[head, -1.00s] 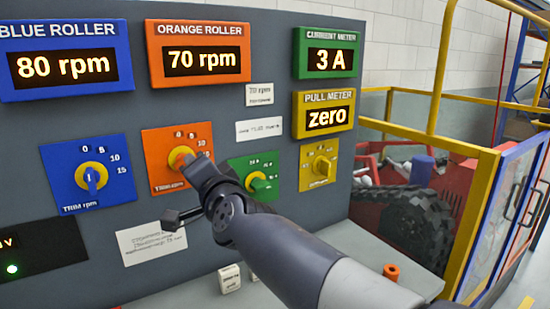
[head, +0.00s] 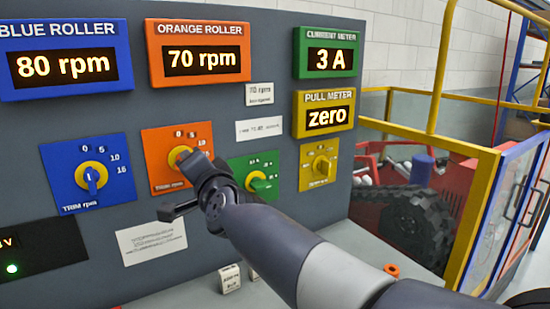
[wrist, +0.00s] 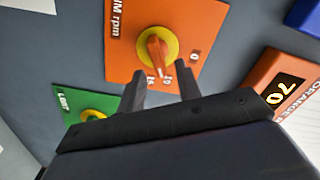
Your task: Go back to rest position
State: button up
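My gripper (wrist: 161,75) is open in the wrist view, with its two dark fingers apart. The orange trim dial's knob (wrist: 157,52) shows just beyond and between the fingertips, with clear space on both sides. In the head view my arm reaches from the lower right to the control panel, and its end is in front of the orange dial plate (head: 165,147), partly covering it. I cannot tell from the head view how far the fingertips are from the knob. The orange roller display (head: 198,58) reads 70 rpm.
The blue dial (head: 90,176) is left of my arm's end. The green dial (head: 262,184) is close on its right, then the yellow dial (head: 319,165). Yellow rails (head: 437,70) and a large black tyre (head: 415,220) stand at right. A small orange cylinder (head: 391,270) sits on the ledge.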

jog(key=n+p, duration=0.2)
jog(key=n, duration=0.1)
jog(key=w+a+n+p, duration=0.1)
jog(key=n+p, duration=0.1)
jog(key=n, duration=0.1)
jog(key=n+p, duration=0.2)
jog(key=n, duration=0.1)
jog(key=shift+w+a+r, duration=0.15)
jog(key=shift+a+r, duration=0.15)
jog(key=shift+f, duration=0.1)
